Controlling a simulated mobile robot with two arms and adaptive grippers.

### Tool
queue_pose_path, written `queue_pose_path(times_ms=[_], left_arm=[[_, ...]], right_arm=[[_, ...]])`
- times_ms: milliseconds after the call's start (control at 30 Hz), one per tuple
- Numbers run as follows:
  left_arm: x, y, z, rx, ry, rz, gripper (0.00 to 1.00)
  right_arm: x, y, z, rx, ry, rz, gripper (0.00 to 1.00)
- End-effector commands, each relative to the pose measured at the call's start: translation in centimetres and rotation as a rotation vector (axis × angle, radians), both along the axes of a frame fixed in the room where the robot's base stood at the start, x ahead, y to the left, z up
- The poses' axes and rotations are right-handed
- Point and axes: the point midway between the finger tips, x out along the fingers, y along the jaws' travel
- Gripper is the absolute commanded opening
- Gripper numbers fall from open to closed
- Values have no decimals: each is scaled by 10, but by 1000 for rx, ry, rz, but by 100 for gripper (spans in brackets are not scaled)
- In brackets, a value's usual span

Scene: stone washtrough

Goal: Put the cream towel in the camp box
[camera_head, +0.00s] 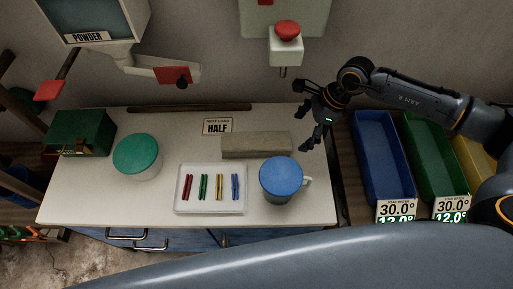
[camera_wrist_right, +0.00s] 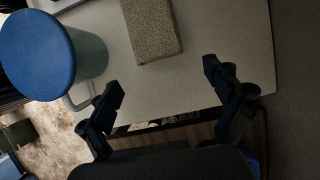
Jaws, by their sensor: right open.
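A beige, rough-textured flat slab (camera_head: 257,145), which may be the folded cream towel, lies at the back right of the counter. It also shows in the right wrist view (camera_wrist_right: 152,28), at the top middle. A dark green box (camera_head: 80,132), which may be the camp box, stands at the counter's far left; its inside cannot be made out. My right gripper (camera_head: 307,122) is open and empty, to the right of the slab near the counter's right edge. Its spread fingers show in the wrist view (camera_wrist_right: 170,90), apart from the slab. My left gripper is not in view.
A blue-lidded mug (camera_head: 281,180) stands in front of the slab, beside a white tray (camera_head: 211,208) of coloured sticks. A green-lidded tub (camera_head: 136,155) stands near the green box. A sign (camera_head: 217,126) reads HALF. Blue (camera_head: 382,160) and green (camera_head: 432,160) bins stand right.

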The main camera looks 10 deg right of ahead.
Motion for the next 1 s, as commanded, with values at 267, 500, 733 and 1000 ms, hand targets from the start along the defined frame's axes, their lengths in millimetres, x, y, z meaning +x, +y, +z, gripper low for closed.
queue_pose_path(times_ms=[267,500,733,1000], left_arm=[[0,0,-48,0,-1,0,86],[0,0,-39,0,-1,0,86],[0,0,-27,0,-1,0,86],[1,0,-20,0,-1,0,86]], right_arm=[[0,0,-48,0,0,0,91],[4,22,-45,4,0,4,91],[12,60,-46,2,-1,3,91],[17,81,-46,2,0,2,91]])
